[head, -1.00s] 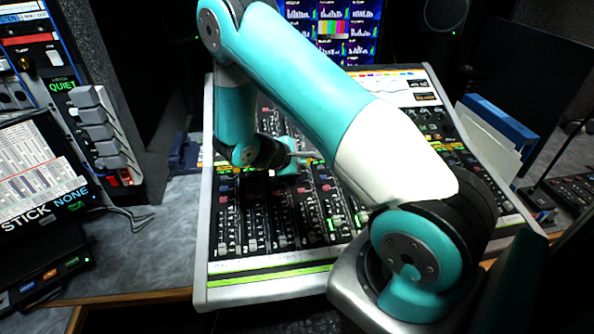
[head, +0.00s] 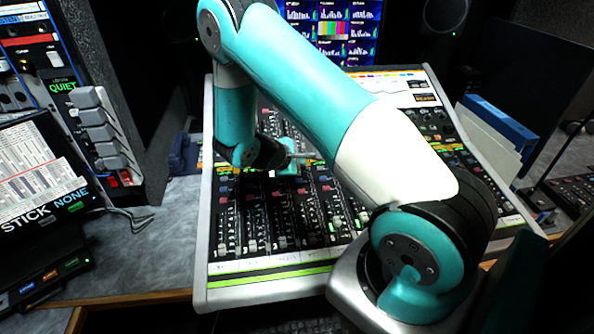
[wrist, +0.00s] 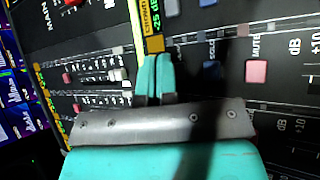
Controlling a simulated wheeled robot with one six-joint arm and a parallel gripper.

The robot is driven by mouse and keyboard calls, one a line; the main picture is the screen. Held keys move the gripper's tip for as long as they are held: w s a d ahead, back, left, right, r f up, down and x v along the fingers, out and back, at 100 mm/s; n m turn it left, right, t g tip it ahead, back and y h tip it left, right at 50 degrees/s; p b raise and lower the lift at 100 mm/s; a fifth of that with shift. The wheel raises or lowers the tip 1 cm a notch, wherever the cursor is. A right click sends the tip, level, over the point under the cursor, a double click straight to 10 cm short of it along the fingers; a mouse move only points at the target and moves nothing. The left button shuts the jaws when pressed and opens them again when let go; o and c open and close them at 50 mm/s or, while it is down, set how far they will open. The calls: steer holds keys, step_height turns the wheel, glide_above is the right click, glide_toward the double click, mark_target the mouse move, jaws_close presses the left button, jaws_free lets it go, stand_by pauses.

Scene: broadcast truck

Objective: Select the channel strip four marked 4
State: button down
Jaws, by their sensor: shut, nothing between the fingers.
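The mixing console (head: 270,263) stands in front of me in the head view, with several vertical channel strips. My gripper (head: 289,169) is low over its middle rows, partly behind my own arm. In the wrist view my gripper (wrist: 155,72) is shut and empty. Its teal fingertips are close below a small tan button (wrist: 156,44), beside a lit strip display reading CROWD (wrist: 147,15). I cannot tell whether they touch the panel. Blue buttons (wrist: 209,68) and a pink MUTE button (wrist: 257,71) lie to the right. I cannot read the number 4 on any strip.
A grey button box marked QUIET (head: 100,125) and a STICK NONE panel (head: 45,195) stand at left. Screens (head: 335,30) are behind the console. A blue binder and papers (head: 497,123) stand at right. Faders and knobs surround my fingers.

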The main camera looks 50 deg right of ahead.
steer(key=shift+f, duration=0.1)
stand_by(0.6)
steer(key=shift+f, duration=0.35)
steer(key=shift+w+f+b, duration=0.1)
steer(key=shift+f+b, duration=0.3)
steer(key=shift+b, duration=0.1)
stand_by(0.4)
steer(key=shift+r+p, duration=0.75)
steer(key=shift+r, duration=0.1)
steer(key=r+p, duration=0.2)
steer(key=r, duration=0.1)
steer(key=r+p, duration=0.2)
steer(key=shift+s+a, duration=0.2)
steer(key=shift+s, duration=0.2)
stand_by(0.7)
